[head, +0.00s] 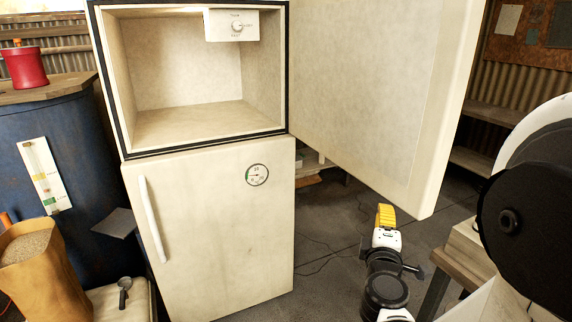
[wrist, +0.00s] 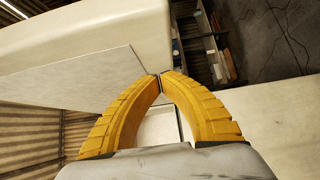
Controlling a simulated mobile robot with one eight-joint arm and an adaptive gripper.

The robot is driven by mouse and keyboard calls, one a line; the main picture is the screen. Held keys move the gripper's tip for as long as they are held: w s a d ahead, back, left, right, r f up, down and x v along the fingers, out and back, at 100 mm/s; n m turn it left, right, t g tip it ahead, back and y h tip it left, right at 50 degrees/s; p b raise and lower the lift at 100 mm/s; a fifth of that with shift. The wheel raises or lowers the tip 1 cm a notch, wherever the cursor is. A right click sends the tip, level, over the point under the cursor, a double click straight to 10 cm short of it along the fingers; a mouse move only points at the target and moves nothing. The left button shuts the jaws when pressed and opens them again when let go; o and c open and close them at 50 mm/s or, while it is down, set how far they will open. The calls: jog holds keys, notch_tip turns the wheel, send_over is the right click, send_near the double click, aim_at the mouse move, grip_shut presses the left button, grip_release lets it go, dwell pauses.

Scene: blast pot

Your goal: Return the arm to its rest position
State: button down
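My gripper (head: 386,214) has yellow fingers and is in the lower right of the head view, below the open upper door of the cream fridge. My arm rises from the bottom edge there. In the wrist view the two curved yellow fingers of my gripper (wrist: 160,76) meet at their tips, with nothing seen between them. The cream fridge (head: 215,230) stands in the middle of the head view. Its upper compartment (head: 190,60) is open and looks empty. Its upper door (head: 365,80) is swung out to the right; the lower door is shut.
A blue drum (head: 75,150) with a red canister (head: 24,67) on top stands at the left. A bag of grain (head: 40,265) and a dark scoop (head: 124,291) are at the lower left. A dark round disc (head: 525,215) is at the right. Grey floor (head: 325,235) shows between.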

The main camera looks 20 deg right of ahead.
jog(key=s+a+f+m+g+y, duration=0.2)
jog(key=a+m+y, duration=0.1)
jog(key=a, duration=0.6)
jog(key=s+a+f+m+g+y, duration=0.2)
jog(key=a+y, duration=0.3)
jog(key=a, duration=0.4)
jog(key=s+a+f+m+g+y, duration=0.2)
jog(key=s+a+m+y, duration=0.1)
jog(key=a, duration=0.7)
jog(key=shift+s+m+y, duration=0.2)
jog(key=shift+m+y, duration=0.4)
jog(key=shift+m, duration=0.1)
jog(key=shift+f, duration=0.1)
